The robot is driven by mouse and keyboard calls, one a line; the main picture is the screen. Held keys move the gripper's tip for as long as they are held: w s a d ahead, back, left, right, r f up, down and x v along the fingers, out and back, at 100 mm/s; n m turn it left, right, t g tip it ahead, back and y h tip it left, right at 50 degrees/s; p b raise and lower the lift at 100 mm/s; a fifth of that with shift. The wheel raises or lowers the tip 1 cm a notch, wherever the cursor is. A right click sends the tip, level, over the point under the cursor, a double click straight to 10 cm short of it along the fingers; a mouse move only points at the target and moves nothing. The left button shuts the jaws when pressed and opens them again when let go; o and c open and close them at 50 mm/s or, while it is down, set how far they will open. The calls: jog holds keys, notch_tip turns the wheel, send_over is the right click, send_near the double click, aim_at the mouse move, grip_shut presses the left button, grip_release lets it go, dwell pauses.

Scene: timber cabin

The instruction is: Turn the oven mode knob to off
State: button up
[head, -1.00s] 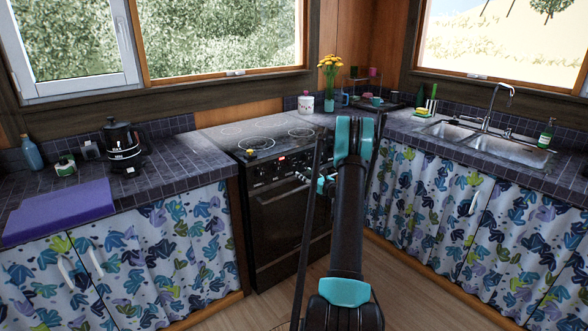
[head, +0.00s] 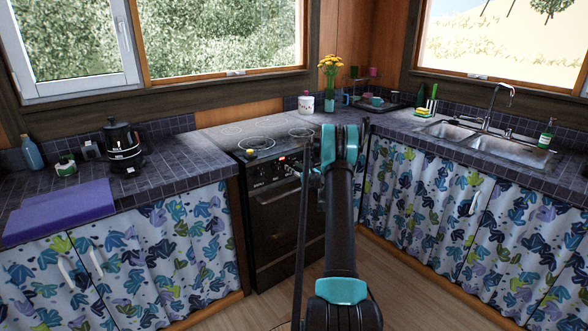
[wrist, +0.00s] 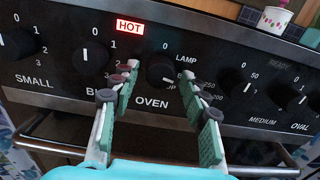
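The oven mode knob (wrist: 160,70) is a round black knob above the word OVEN on the black control panel in the wrist view. The 0 mark is above it and LAMP is at its upper right. A short pale mark shows on its lower right, away from the 0. My gripper (wrist: 159,82) is open, with one finger at each side of this knob and a gap on both sides. Contact with the panel cannot be told.
The BIG knob (wrist: 92,57) is close to the left finger and the temperature knob (wrist: 234,83) is close to the right one. A red HOT light (wrist: 130,27) is lit above. The oven handle bar (wrist: 60,150) runs below.

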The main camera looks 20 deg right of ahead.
grip_shut()
jog(key=shift+n, duration=0.3)
jog(key=n, duration=0.4)
jog(key=shift+n, duration=0.3)
jog(key=n, duration=0.4)
jog(key=shift+n, duration=0.3)
jog(key=n, duration=0.5)
jog(key=shift+d, duration=0.1)
jog(key=n, duration=0.5)
jog(key=shift+r, duration=0.1)
